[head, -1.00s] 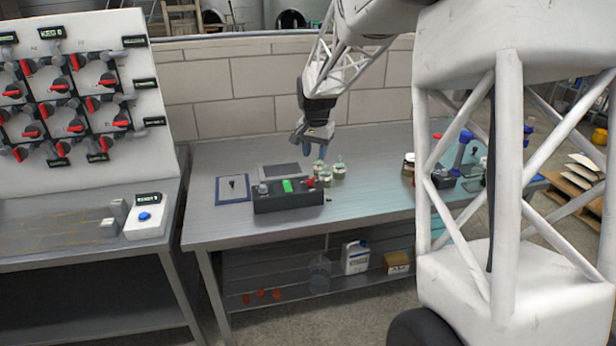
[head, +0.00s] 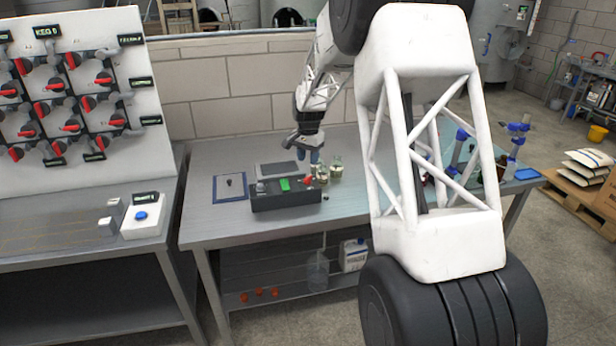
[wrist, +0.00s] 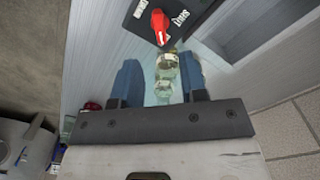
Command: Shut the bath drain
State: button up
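A dark control box (head: 286,196) stands on the steel bench, with a green button (head: 285,184) on top. A red lever (head: 308,180) sits at its right end; I take it to be the drain handle. In the wrist view the red lever (wrist: 160,26) lies at the top, beside small white lettering on the dark panel, only partly readable. My gripper (head: 308,156) hangs above and just behind the box's right end. In the wrist view my gripper (wrist: 160,64) has its blue fingers apart, with nothing held and the lever beyond their tips.
Small glass jars (head: 337,168) stand beside the lever, showing between my fingers in the wrist view. A grey flat plate (head: 280,169) lies behind the box, and a blue-edged board (head: 229,187) to its left. A valve panel (head: 75,90) stands left. The bench front is clear.

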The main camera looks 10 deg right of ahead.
aim_at(308, 177)
jog(key=shift+f, duration=3.9)
grip_shut()
